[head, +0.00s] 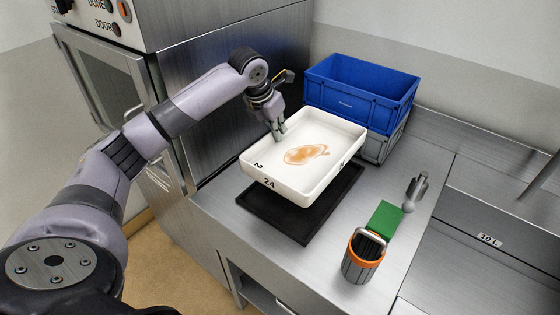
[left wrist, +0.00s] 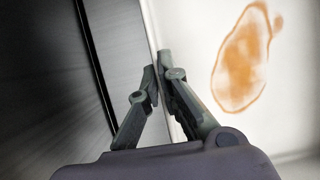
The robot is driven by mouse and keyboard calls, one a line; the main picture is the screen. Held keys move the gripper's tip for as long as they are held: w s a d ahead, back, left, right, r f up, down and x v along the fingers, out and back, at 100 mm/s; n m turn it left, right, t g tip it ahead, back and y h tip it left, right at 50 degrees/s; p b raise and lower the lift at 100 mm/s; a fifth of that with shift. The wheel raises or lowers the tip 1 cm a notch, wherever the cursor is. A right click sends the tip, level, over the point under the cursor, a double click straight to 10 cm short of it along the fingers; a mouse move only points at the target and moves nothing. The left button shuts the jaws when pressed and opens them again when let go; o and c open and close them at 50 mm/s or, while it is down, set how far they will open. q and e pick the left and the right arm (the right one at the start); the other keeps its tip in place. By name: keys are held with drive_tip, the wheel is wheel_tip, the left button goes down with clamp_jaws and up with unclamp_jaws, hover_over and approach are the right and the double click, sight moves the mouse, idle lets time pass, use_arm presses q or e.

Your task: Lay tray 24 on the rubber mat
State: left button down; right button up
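Tray 24 (head: 268,182) is a white rectangular tray with an orange-brown stain on its floor. It is held level, seemingly a little above the black rubber mat (head: 330,213), covering most of it. In the left wrist view, the gripper's fingers (left wrist: 158,75) close on the tray's wall, with the stained floor of tray 24 (left wrist: 200,30) to the right. The mat lies on the steel counter, and its near and right edges show. My right gripper is not in view.
A blue crate (head: 345,98) sits on a grey crate (head: 377,148) behind the tray. A steel cabinet with a glass door stands at left. An orange-rimmed container (head: 357,265), a green block (head: 385,218) and a grey tool (head: 414,192) are right of the mat.

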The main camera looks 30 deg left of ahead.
sight(267, 142)
use_arm(q)
wheel_tip(267, 142, down, 11)
drive_tip(key=shift+f+p, duration=0.1)
drive_tip(key=shift+p, duration=0.65)
drive_tip(key=c, duration=1.8)
unclamp_jaws()
drive_tip(key=shift+c, duration=0.2)
drive_tip(key=shift+o, duration=0.2)
drive_tip(key=shift+s+r, duration=0.1)
drive_tip(key=shift+r, duration=0.25)
drive_tip(key=b+v, duration=0.1)
drive_tip(key=v, duration=1)
drive_tip(key=shift+s+r+b, duration=0.15)
drive_tip(key=shift+r+b, duration=0.05)
drive_tip(key=shift+b, duration=0.1)
